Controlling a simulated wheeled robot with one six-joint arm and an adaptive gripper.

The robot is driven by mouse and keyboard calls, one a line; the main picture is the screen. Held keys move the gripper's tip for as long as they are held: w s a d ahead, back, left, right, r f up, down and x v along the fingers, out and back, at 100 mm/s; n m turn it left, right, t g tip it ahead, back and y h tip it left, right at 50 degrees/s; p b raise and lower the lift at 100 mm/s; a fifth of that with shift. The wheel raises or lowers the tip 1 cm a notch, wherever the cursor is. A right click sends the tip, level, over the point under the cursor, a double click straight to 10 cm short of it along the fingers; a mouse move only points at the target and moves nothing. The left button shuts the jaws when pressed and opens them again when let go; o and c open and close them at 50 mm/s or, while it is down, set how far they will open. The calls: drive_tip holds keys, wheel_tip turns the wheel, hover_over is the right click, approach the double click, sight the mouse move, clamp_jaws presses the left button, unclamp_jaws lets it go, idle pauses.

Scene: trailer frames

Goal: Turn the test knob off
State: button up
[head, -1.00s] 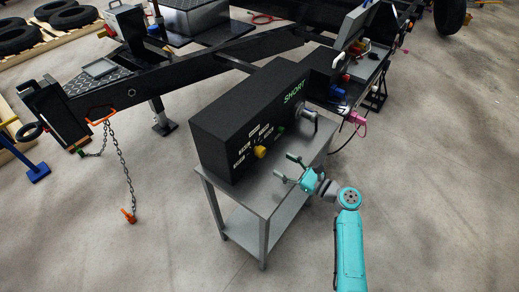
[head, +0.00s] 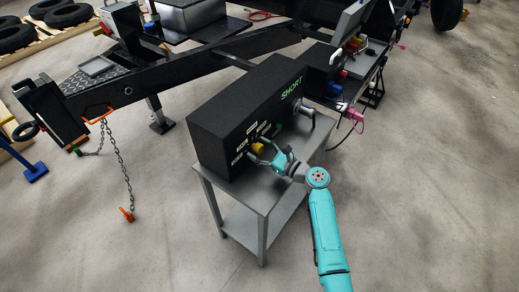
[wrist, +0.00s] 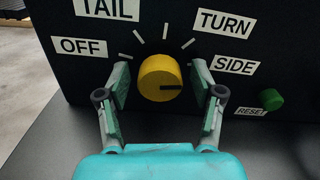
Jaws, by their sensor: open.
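The yellow test knob (wrist: 160,77) is on the front of the black tester box (head: 225,127); it also shows in the head view (head: 257,148), partly behind a finger. Its dark pointer mark points right in the wrist view, below the SIDE label (wrist: 234,65). The OFF label (wrist: 84,47) is at the knob's upper left. My gripper (wrist: 160,85) is open, with one finger on each side of the knob and a visible gap on both sides. In the head view my gripper (head: 266,151) is right at the box front.
A green RESET button (wrist: 271,99) is right of the knob. The box stands on a grey metal cart (head: 262,197). A metal connector (head: 303,115) sticks out of the box's right part. A black trailer frame (head: 160,78) stands behind. The floor in front is clear.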

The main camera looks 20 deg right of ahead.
drive_tip(key=c, duration=1.2)
drive_tip(key=shift+o, duration=0.2)
drive_tip(key=shift+n, duration=0.3)
drive_tip(key=n, duration=0.5)
drive_tip(key=shift+n, duration=0.3)
drive_tip(key=n, duration=1.2)
drive_tip(key=shift+n, duration=0.3)
drive_tip(key=n, duration=0.5)
drive_tip(key=shift+f, duration=0.1)
drive_tip(key=shift+n, duration=0.4)
